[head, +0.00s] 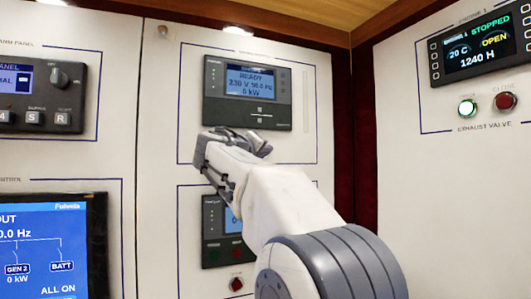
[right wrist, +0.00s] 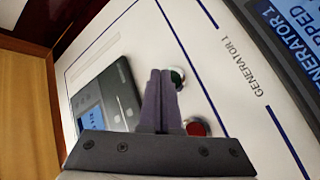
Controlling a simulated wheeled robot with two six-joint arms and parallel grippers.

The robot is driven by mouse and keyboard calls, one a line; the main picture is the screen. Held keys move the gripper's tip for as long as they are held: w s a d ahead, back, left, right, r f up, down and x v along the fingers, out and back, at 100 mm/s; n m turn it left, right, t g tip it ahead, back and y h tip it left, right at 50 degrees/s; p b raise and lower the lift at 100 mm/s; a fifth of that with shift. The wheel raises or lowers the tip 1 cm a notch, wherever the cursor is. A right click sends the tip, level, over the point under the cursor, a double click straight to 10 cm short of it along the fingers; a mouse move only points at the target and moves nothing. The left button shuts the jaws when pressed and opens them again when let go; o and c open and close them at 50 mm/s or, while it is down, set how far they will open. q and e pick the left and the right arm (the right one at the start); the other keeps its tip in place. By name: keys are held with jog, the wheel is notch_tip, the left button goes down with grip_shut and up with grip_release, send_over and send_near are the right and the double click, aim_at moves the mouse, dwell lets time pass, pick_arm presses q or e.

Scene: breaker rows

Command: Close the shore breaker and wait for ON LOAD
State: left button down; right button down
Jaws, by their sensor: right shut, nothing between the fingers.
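In the head view a breaker unit (head: 247,92) on the upper wall panel has a lit screen reading READY, 230 V, 50.0 Hz, 0 kW. Its label is too blurred to read, and I see no label naming the shore breaker. My right gripper (head: 262,149) is in front of the panel just below this unit. In the right wrist view its fingers (right wrist: 160,88) are shut and empty. My left gripper is out of view.
A second unit (head: 211,220) is below, partly hidden by my arm, with a red button (head: 236,284) under it. An engine display (head: 477,41) on the right wall reads STOPPED and OPEN. A large blue screen (head: 45,245) is at left. The wrist view shows a GENERATOR 1 label (right wrist: 243,66).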

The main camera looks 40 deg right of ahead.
jog(key=shift+w, duration=0.25)
jog(key=shift+w+d, duration=0.15)
jog(key=shift+w, duration=0.25)
dwell(0.6)
jog(key=shift+s, duration=0.1)
jog(key=shift+s+a+b, duration=0.2)
jog(key=shift+s+b, duration=0.4)
jog(key=shift+s, duration=0.1)
jog(key=shift+s+a+b, duration=0.2)
jog(key=shift+s+b, duration=0.3)
jog(key=shift+s, duration=0.3)
jog(key=shift+s+a+b, duration=0.2)
jog(key=shift+s+b, duration=0.3)
jog(key=shift+s, duration=0.35)
jog(key=shift+s+a+b, duration=0.2)
jog(key=shift+s+b, duration=0.3)
jog(key=shift+s, duration=0.3)
